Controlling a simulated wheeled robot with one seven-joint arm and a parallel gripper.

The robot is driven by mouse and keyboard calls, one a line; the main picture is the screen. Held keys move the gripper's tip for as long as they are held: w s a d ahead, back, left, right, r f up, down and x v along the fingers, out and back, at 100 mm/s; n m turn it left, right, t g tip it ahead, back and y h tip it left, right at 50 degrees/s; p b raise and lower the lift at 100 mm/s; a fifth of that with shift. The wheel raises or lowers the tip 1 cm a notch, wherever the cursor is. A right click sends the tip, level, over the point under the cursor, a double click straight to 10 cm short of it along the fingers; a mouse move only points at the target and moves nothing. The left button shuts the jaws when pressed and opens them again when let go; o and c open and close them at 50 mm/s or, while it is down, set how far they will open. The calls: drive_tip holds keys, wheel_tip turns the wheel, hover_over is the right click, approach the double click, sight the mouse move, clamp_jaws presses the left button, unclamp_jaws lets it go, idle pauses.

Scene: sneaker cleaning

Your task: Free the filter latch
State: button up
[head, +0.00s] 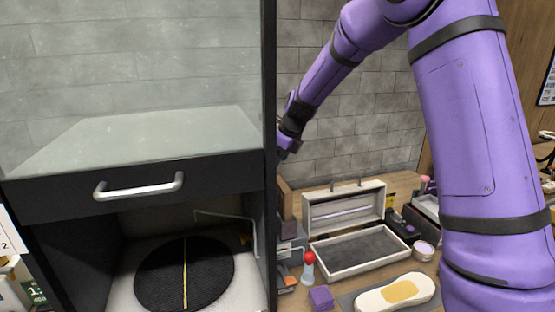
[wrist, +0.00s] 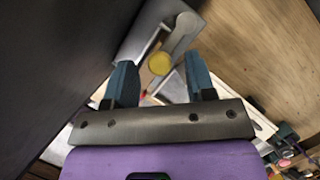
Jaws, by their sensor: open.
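In the wrist view, my gripper (wrist: 159,64) is open, with one teal finger on each side of the picture. Beyond and between the fingers is a grey metal fitting with a light lever-like piece (wrist: 185,27) and a round yellow knob (wrist: 159,63). It looks like the filter latch, but I cannot be sure. The fingers appear apart from it, and I cannot tell the exact gap. In the head view, my arm reaches behind the dark cabinet post, which hides my fingers and the latch.
The dark cabinet (head: 225,176) with a glass front and metal handle (head: 138,186) fills the left; a black round mat (head: 160,277) lies inside. On the bench stand an open grey case (head: 330,262), a red-topped bottle (head: 308,270), a purple block (head: 320,298) and a sneaker sole (head: 372,298).

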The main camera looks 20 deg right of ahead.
drive_tip(key=shift+a+f, duration=0.1)
drive_tip(key=shift+f, duration=0.15)
drive_tip(key=c, duration=0.9)
